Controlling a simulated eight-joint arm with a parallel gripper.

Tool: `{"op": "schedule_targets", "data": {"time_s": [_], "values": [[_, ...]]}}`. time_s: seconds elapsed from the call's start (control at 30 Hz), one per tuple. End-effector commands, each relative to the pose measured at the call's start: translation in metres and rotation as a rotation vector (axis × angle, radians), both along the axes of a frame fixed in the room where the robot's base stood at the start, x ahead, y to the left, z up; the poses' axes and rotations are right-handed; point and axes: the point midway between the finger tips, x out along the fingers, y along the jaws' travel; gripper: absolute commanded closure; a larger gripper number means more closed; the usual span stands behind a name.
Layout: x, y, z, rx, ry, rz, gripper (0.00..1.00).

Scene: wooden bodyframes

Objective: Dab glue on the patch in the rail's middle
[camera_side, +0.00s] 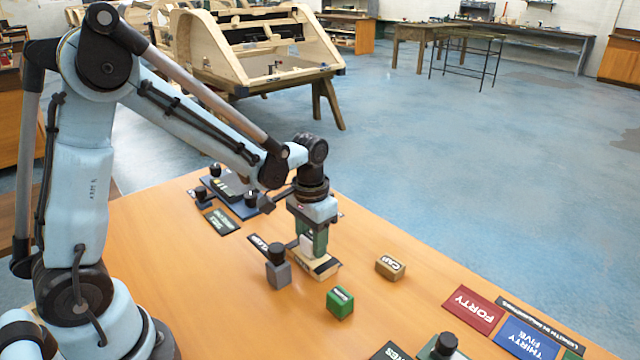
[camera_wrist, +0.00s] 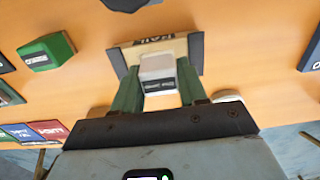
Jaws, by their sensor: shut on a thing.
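My gripper (camera_side: 312,243) has green fingers, shut on a small pale grey-white block (camera_side: 306,246). In the wrist view the block (camera_wrist: 157,70) sits between my fingertips, with a small dark label too fine to read. The rail (camera_side: 322,267) is a pale wooden bar with dark ends, lying on the table directly below. In the wrist view the rail (camera_wrist: 182,46) shows behind the held block, which covers its middle. The patch is hidden. I cannot tell whether the block touches the rail.
A grey block with a black knob (camera_side: 278,271) stands close left of the rail. A green block (camera_side: 340,303) and a tan block marked CAP (camera_side: 390,267) lie nearby. Red (camera_side: 473,309) and blue (camera_side: 527,338) cards lie at right. The table between CAP and the cards is clear.

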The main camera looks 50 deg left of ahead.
Motion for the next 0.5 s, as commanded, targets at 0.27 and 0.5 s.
{"op": "schedule_targets", "data": {"time_s": [0.27, 0.5], "values": [[0.000, 0.026, 0.001, 0.000, 0.000, 0.003, 0.86], [0.000, 0.010, 0.001, 0.000, 0.000, -0.004, 0.86]]}}
